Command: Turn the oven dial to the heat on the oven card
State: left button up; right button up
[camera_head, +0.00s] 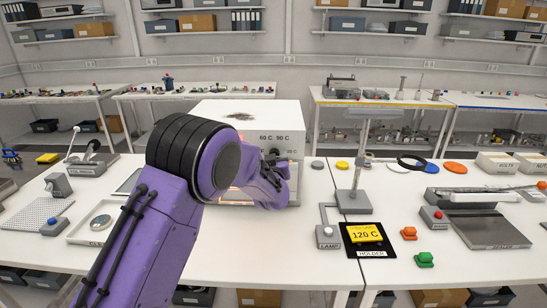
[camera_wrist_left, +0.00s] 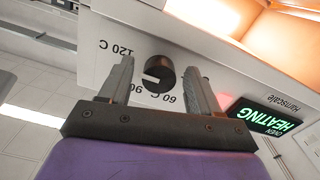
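The oven (camera_head: 245,110) is a white box in the middle of the table, its front mostly hidden behind my purple left arm. In the wrist view its dark round dial (camera_wrist_left: 160,74) has a white mark on its left part. The upside-down labels 120 C (camera_wrist_left: 117,47), 90 and 60 C (camera_wrist_left: 172,98) surround it. My left gripper (camera_wrist_left: 158,68) is open, one finger on each side of the dial, with visible gaps. The yellow oven card (camera_head: 366,233) reads 120 C and sits in a black holder (camera_head: 372,253). My right gripper is not in view.
A green display (camera_wrist_left: 268,117) reads HEATING beside the dial, and the oven opening (camera_wrist_left: 270,40) glows orange. A grey stand (camera_head: 355,200) is right of the oven. The front table edge is mostly clear.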

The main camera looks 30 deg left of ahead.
pick_arm(q)
jog(key=shift+r, duration=0.1)
jog(key=b+v, duration=0.3)
jog(key=v, duration=0.7)
jog(key=shift+s, duration=0.2)
jog(key=shift+d, duration=0.2)
